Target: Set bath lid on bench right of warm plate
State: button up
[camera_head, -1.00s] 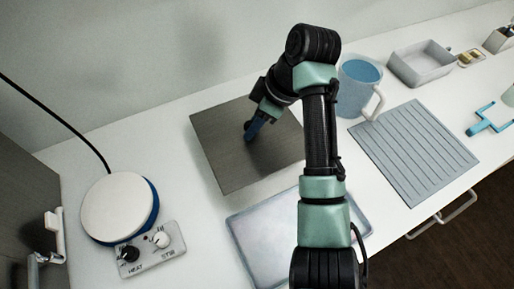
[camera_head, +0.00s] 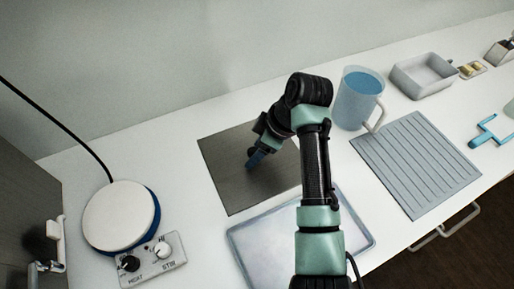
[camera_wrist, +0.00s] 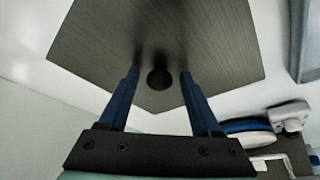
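The bath lid is the dark grey brushed square plate (camera_head: 222,172). It lies flat, apparently on the white bench, to the right of the warm plate. The warm plate (camera_head: 118,212) has a round white top on a blue base. In the wrist view the lid (camera_wrist: 220,65) fills the upper middle, with a round dark knob (camera_wrist: 160,78) at its centre. My gripper (camera_wrist: 160,74) is over the lid with its blue fingers apart on either side of the knob, with gaps showing. In the head view my gripper (camera_head: 253,163) is low over the lid.
A control box (camera_head: 152,260) sits in front of the warm plate. A pale grey rectangular tray-like thing (camera_head: 258,250) is in front of the lid, partly behind my arm. A blue jug (camera_head: 358,100), a ribbed grey mat (camera_head: 415,160) and a grey tub (camera_head: 424,75) stand to the right.

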jog(key=p+v, duration=0.1)
jog(key=v, duration=1.1)
jog(key=shift+r, duration=0.1)
